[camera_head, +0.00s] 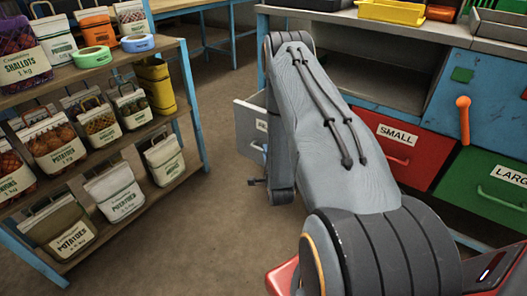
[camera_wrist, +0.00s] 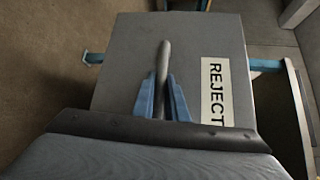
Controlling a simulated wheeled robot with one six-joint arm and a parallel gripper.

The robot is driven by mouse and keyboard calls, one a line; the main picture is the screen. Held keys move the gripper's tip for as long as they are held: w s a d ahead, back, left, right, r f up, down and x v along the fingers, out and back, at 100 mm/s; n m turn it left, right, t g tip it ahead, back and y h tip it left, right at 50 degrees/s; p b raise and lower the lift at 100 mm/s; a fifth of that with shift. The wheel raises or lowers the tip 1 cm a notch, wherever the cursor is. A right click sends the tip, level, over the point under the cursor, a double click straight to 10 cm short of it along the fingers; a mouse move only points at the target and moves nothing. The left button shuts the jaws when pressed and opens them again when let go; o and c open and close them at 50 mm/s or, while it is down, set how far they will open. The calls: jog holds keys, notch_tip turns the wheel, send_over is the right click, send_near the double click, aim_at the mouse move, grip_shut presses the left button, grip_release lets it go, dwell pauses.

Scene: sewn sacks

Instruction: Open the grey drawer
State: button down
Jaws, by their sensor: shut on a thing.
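The grey drawer (camera_head: 247,122) shows in the head view just left of my arm, with part of its pale label visible. Its front reaches left past the cabinet's blue post and appears to stand out from the cabinet; my arm hides the rest. In the wrist view the drawer front (camera_wrist: 125,60) fills the middle, with a REJECT label (camera_wrist: 214,92) right of the handle. My gripper (camera_wrist: 161,92) is shut on the dark bar handle (camera_wrist: 162,58), one blue finger on each side. How far the drawer is out is hard to tell.
A red SMALL drawer (camera_head: 410,158) and a green LARGE drawer (camera_head: 485,190) are to the right, below an orange handle (camera_head: 463,120). A shelf rack of labelled sacks (camera_head: 120,195) stands at left. Bare floor (camera_head: 200,240) lies between rack and cabinet.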

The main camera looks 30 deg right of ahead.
jog(key=c, duration=2)
grip_release()
jog(key=shift+c, duration=0.2)
jog(key=shift+s, duration=0.1)
jog(key=p+v, duration=0.1)
jog(key=v, duration=0.6)
jog(key=shift+s+a, duration=0.2)
jog(key=shift+s, duration=0.1)
